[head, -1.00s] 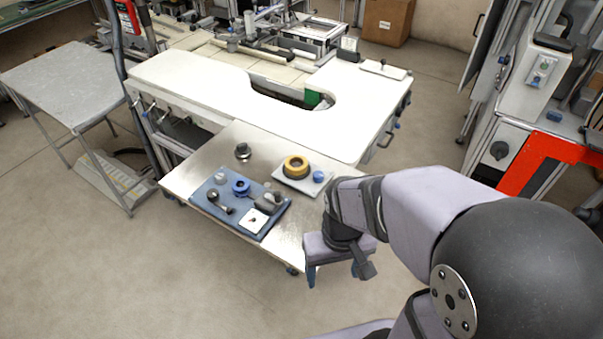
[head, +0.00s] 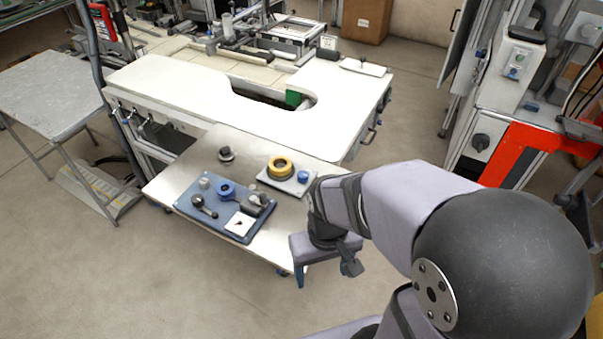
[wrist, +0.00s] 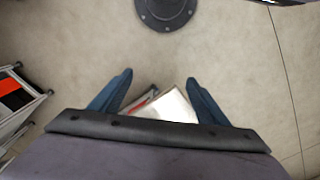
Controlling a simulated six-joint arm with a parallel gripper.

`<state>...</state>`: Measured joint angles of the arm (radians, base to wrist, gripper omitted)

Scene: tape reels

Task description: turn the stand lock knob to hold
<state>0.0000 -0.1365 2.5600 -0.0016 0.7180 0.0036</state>
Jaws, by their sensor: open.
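A light plate (head: 268,181) on the small metal table carries a yellow ring-shaped reel (head: 280,168) and a small blue knob (head: 303,176) at its right. This knob may be the stand lock knob; its setting is too small to read. A blue tray (head: 207,220) to the left holds a blue reel (head: 226,189), a ball-ended black handle (head: 204,206), a dark grey part (head: 256,202) and a white square piece (head: 239,223). My gripper (head: 326,274) is open and empty, pointing down beside the table's right edge, apart from the plate. The knob is not visible in the wrist view.
A dark round knob-like piece (head: 226,154) stands at the back of the metal table (head: 184,178). A white U-shaped bench (head: 190,84) adjoins behind. Bare floor lies in front. A red-framed machine (head: 520,150) stands at right.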

